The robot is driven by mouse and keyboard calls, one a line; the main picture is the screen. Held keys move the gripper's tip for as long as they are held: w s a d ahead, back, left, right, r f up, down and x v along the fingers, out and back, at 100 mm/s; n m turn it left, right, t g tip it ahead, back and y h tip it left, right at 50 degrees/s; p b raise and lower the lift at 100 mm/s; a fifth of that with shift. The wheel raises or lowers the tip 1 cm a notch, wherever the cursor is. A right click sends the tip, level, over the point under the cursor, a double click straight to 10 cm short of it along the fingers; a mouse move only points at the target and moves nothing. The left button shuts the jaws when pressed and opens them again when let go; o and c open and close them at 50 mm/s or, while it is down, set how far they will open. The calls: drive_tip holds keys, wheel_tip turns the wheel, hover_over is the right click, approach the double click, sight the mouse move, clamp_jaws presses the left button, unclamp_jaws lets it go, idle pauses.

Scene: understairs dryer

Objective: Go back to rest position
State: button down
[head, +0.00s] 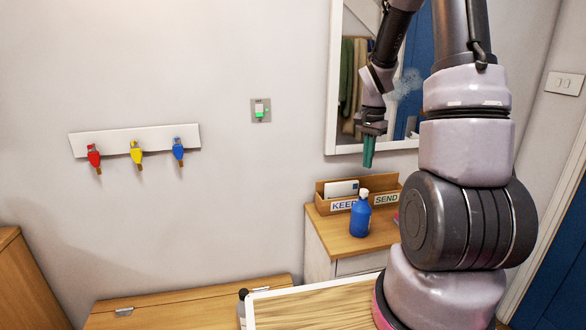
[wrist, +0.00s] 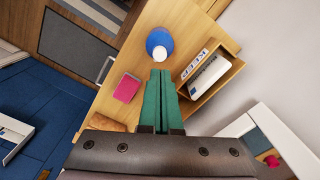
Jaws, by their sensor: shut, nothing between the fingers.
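My gripper (head: 369,152) hangs above the small wooden cabinet, in front of the mirror in the head view. Its green fingers are shut with nothing between them, and they also show in the wrist view (wrist: 162,82). Below the fingers a blue bottle (head: 360,215) with a white top stands on the cabinet top; it also shows in the wrist view (wrist: 157,42). The fingertips are apart from the bottle.
A wooden KEEP/SEND letter box (head: 323,207) stands behind the bottle. A pink object (wrist: 127,88) lies on the cabinet. A mirror (head: 333,90), a lit switch (head: 260,110) and a key rack (head: 118,135) are on the wall. A framed wooden tray (head: 315,308) is in front.

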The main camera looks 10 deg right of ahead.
drive_tip(key=s+a+r+n+t, duration=0.2)
drive_tip(key=s+a+r, duration=0.2)
drive_tip(key=r, duration=0.4)
drive_tip(key=s+a+r+n+t, duration=0.1)
drive_tip(key=s+a+r+t, duration=0.15)
drive_tip(key=r, duration=0.55)
drive_tip(key=s+a+r+n+t+y, duration=0.1)
drive_tip(key=s+a+r+n, duration=0.1)
drive_tip(key=s, duration=0.4)
drive_tip(key=s+a+r+n+t+y, duration=0.1)
drive_tip(key=s+a+r+n, duration=0.1)
drive_tip(key=s+a+r, duration=0.3)
drive_tip(key=shift+s+r+t, duration=0.3)
drive_tip(key=shift+s+t, duration=0.05)
drive_tip(key=shift+s, duration=0.75)
drive_tip(key=shift+d, duration=0.15)
